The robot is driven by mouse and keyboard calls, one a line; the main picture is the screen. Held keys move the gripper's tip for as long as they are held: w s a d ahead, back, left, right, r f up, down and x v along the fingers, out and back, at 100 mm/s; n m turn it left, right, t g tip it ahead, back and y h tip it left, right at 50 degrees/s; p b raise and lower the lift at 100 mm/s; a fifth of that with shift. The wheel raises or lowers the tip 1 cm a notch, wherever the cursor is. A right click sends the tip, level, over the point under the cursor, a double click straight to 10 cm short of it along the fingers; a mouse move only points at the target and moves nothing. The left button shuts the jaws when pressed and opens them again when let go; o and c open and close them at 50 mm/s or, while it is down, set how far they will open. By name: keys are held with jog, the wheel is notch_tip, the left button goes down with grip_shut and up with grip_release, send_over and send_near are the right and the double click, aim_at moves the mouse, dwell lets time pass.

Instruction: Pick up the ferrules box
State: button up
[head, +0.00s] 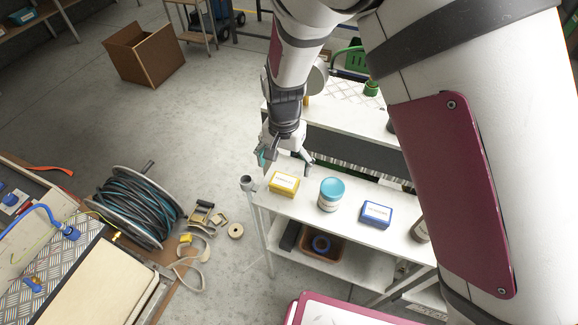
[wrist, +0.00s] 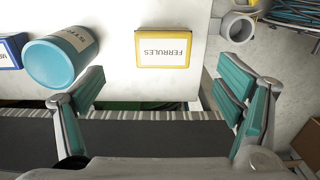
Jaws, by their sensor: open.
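The ferrules box (head: 284,184) is a small yellow box with a white label on the white shelf top, near its left end. In the wrist view the box (wrist: 166,47) lies ahead of and between my fingers, and its label reads FERRULES upside down. My gripper (head: 287,162) is open and empty, behind the box in the head view. In the wrist view the teal-padded fingers (wrist: 166,112) are spread wide, and neither touches the box.
A teal-lidded tub (head: 331,194) stands right of the box, with a blue labelled box (head: 376,214) farther right. The white shelf (head: 300,205) has a grey pipe-like fitting (head: 247,183) at its left corner. A hose reel (head: 138,208) stands at left.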

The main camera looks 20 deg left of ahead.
aim_at(284, 181)
jog(key=shift+w+a+f+p, duration=0.1)
jog(key=shift+f+p, duration=0.25)
jog(key=shift+f, duration=1.85)
jog(key=shift+a+f+p, duration=0.1)
jog(key=shift+f+p, duration=0.2)
jog(key=shift+f, duration=1.9)
jog(key=shift+c, duration=0.2)
jog(key=c, duration=1.3)
